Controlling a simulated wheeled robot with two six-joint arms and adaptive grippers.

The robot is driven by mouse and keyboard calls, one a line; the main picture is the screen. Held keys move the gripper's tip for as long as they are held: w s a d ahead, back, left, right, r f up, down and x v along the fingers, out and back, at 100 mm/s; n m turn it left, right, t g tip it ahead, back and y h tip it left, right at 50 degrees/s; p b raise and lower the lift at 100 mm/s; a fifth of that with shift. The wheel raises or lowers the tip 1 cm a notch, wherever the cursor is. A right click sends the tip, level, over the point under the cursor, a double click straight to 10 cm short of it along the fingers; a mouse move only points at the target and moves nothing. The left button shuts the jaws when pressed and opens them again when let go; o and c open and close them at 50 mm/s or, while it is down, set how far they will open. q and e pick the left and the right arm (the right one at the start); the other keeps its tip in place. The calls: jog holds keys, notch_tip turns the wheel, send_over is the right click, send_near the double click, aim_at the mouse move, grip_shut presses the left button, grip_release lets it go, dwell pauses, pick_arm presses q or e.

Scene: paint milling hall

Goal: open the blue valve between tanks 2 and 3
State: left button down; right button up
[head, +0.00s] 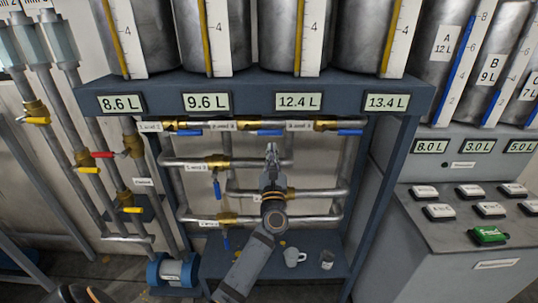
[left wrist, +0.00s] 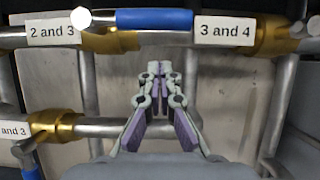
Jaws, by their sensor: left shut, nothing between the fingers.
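The valve labelled "2 and 3" sits on the top pipe of the rack. Its blue handle (head: 265,132) lies along the pipe, and in the left wrist view the handle (left wrist: 155,19) is at the top centre, right of its brass body (left wrist: 110,39) and the "2 and 3" label (left wrist: 52,30). My left gripper (head: 271,150) is just below this handle in the head view, apart from it as far as I can see. Its fingers (left wrist: 160,72) are shut and empty, pointing toward the pipes. My right gripper is not in view.
Neighbouring blue handles (head: 187,132) and (head: 350,132) lie along the same pipe. Lower valves have hanging blue handles (head: 217,190). Steel tanks stand above a dark shelf (head: 250,84). A console (head: 455,205) is at right.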

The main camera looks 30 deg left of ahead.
pick_arm(q)
jog(key=f+b+v, duration=0.1)
jog(key=b+v, duration=0.2)
jog(key=v, duration=0.7)
jog(key=shift+a+b, duration=0.3)
jog(key=shift+b, duration=0.05)
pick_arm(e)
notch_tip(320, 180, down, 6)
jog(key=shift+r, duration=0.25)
pick_arm(q)
jog(key=shift+d, duration=0.1)
